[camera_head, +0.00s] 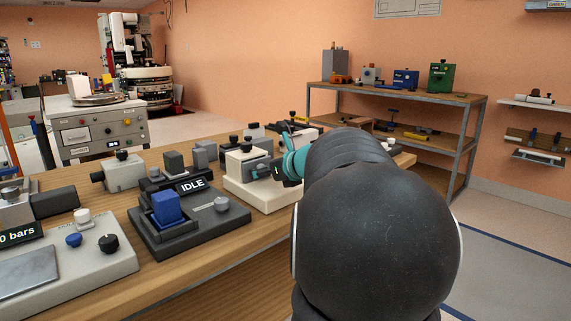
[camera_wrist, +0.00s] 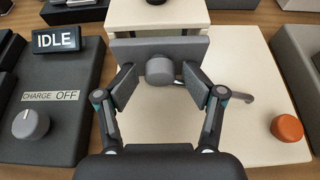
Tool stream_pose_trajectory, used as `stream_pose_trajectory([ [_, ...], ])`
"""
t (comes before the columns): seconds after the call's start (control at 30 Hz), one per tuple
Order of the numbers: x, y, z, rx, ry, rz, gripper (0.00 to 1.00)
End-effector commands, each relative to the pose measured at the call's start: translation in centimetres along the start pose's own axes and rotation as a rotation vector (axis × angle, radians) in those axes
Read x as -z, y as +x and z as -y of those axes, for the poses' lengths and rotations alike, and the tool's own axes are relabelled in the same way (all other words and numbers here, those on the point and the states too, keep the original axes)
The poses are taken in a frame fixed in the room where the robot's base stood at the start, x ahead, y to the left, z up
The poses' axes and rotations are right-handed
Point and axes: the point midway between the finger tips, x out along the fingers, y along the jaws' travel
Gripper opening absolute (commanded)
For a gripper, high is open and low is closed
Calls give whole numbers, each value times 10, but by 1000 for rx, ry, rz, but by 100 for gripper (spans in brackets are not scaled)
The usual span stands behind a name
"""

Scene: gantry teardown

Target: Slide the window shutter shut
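The window shutter (camera_wrist: 188,48) is a dark grey upright plate with a round grey knob (camera_wrist: 159,70) on its front. It stands on a cream device (camera_wrist: 158,15), which also shows in the head view (camera_head: 262,197). My gripper (camera_wrist: 160,85) is open, with one finger to the left and one to the right of the knob. Gaps show between the fingers and the knob. In the head view my gripper (camera_head: 280,170) reaches the front of the cream device, partly hidden by my arm. How far the shutter covers the window I cannot tell.
A black device with an IDLE display (camera_head: 191,186) and a blue block (camera_head: 167,207) stands to the left. A grey lever (camera_wrist: 238,96) and an orange knob (camera_wrist: 287,127) lie right of my gripper. Several other devices crowd the wooden bench (camera_head: 205,278).

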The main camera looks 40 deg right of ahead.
Motion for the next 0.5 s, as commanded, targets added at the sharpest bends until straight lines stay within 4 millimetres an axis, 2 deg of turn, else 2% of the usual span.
stream_pose_trajectory([
  [0.5, 26, -60, 1, 3, 0, 0, 62],
])
